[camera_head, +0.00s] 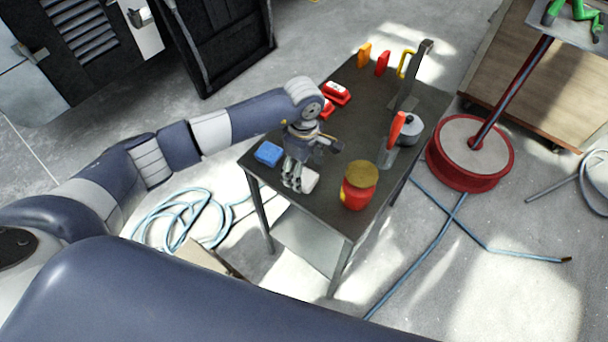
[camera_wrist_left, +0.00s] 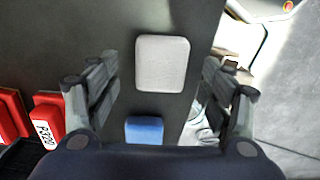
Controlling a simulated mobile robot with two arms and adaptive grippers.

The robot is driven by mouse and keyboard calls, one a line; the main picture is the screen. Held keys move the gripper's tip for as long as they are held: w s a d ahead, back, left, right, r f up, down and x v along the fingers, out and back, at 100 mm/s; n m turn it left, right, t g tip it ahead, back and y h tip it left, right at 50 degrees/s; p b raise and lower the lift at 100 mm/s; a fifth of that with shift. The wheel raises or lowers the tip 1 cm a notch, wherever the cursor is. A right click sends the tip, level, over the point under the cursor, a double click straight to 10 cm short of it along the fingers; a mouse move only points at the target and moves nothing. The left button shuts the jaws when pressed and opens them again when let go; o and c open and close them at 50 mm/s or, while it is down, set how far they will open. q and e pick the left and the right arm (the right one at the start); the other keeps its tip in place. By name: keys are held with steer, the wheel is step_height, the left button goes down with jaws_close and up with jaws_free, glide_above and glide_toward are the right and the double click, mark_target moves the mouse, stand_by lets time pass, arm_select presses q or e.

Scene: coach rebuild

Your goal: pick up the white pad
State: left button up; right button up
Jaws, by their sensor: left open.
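The white pad (camera_wrist_left: 163,63) lies flat on the dark tabletop in the left wrist view, between and beyond my open fingers. In the head view the white pad (camera_head: 309,180) shows near the table's front edge, partly covered by my left gripper (camera_head: 291,184). In the left wrist view my left gripper (camera_wrist_left: 163,95) is open and empty, with one finger on each side of the pad's line. I cannot tell the exact height of the fingers above the pad. My right gripper is in neither view.
A blue block (camera_head: 268,153) lies left of the pad. A red and yellow jar (camera_head: 359,186) stands close on its right. Red boxes (camera_head: 336,94), a red-handled tool (camera_head: 396,128) and a grey pot (camera_head: 409,129) are farther back on the table (camera_head: 350,133).

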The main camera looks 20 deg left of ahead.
arm_select(q)
step_height(320, 180, down, 2)
steer(key=shift+s+d+f, duration=0.1)
steer(key=shift+s, duration=0.05)
steer(key=shift+f, duration=0.35)
steer(key=shift+c, duration=0.8)
steer(key=c, duration=0.8)
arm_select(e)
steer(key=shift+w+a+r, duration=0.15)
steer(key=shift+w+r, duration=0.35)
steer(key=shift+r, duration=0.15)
arm_select(q)
steer(key=shift+r, duration=0.1)
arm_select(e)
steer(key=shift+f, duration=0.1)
